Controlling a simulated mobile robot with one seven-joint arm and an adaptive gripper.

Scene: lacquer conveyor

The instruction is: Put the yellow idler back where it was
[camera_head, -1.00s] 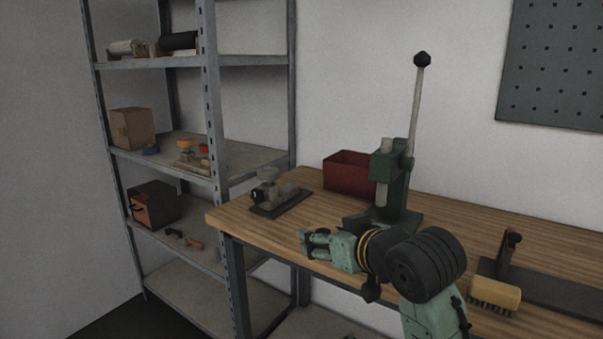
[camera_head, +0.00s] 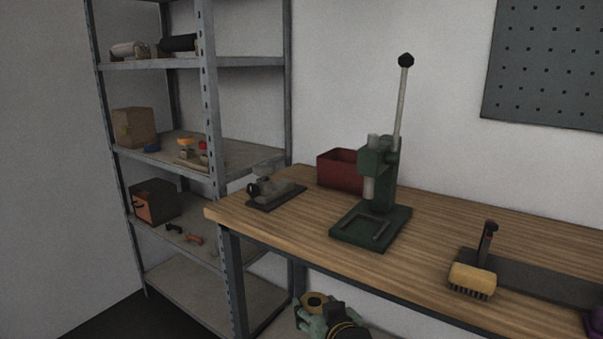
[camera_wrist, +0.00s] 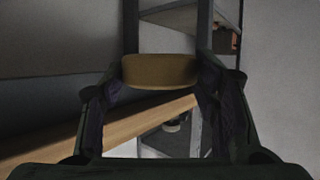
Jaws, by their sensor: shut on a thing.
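The yellow idler (camera_head: 314,300) is a short ring-like roller with a dark centre, low in the head view, in front of and below the edge of the workbench. My gripper (camera_head: 318,312) is shut on it. In the wrist view the idler (camera_wrist: 160,71) sits as a dull yellow band between the two fingertips of my gripper (camera_wrist: 160,75). Its lower part is hidden by my gripper in the head view. The place where it was before cannot be told from these frames.
The wooden workbench (camera_head: 290,225) carries a green press (camera_head: 378,185), a red bin (camera_head: 340,170), a grey device on a dark plate (camera_head: 272,190) and a yellow brush (camera_head: 472,279). A metal shelving unit (camera_head: 212,110) with several items stands at the left. Bare bench top lies between press and brush.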

